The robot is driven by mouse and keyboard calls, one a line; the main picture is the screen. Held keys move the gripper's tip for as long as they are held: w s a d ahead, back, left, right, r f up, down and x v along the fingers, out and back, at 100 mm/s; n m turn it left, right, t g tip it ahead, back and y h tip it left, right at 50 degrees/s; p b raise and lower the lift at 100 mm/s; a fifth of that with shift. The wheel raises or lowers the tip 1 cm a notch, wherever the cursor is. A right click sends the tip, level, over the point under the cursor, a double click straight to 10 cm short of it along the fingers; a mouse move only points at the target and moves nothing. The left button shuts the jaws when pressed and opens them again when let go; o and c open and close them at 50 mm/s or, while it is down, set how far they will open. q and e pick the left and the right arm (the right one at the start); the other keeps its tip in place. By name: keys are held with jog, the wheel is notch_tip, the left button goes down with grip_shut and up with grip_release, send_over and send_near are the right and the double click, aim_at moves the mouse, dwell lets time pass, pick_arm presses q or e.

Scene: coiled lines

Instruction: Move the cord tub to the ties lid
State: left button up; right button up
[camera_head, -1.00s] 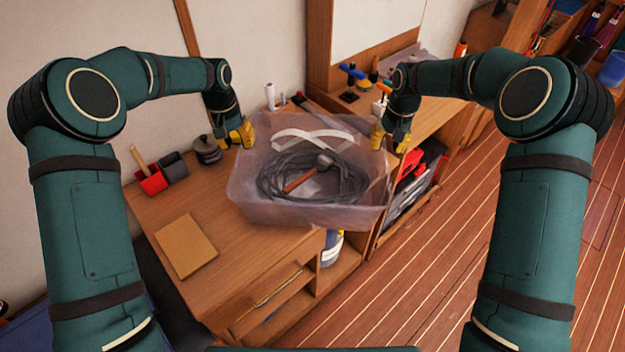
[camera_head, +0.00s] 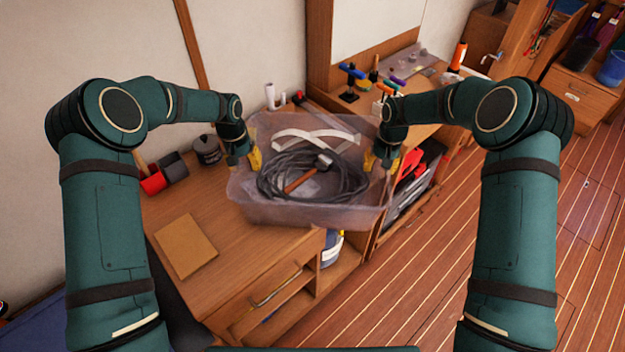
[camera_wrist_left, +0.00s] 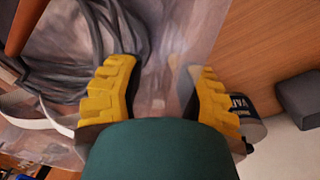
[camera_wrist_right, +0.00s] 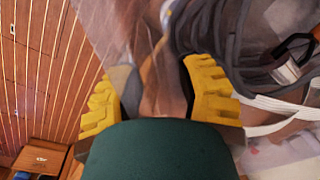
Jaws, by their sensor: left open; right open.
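The cord tub (camera_head: 305,213) is a translucent plastic bin on the wooden desk, its right end reaching past the desk's edge. Inside lie a coiled grey cord (camera_head: 267,187), a hammer (camera_head: 301,180) and white strips (camera_head: 290,137). My left gripper (camera_head: 248,160) is open at the tub's left wall; in the left wrist view (camera_wrist_left: 165,95) one finger is on the cord side and one on the outer side. My right gripper (camera_head: 381,163) is open at the right wall; in the right wrist view (camera_wrist_right: 155,95) its fingers also stand either side of the wall. I cannot make out the ties lid.
A brown pad (camera_head: 186,246), red and grey cups (camera_head: 152,182) and a dark lidded pot (camera_head: 207,150) stand on the desk's left part. A bench with tools (camera_head: 349,82) lies behind on the right.

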pick_arm(q)
grip_shut()
pick_arm(e)
grip_shut()
pick_arm(q)
jog(key=shift+r, duration=0.15)
pick_arm(e)
jog(key=shift+r, duration=0.15)
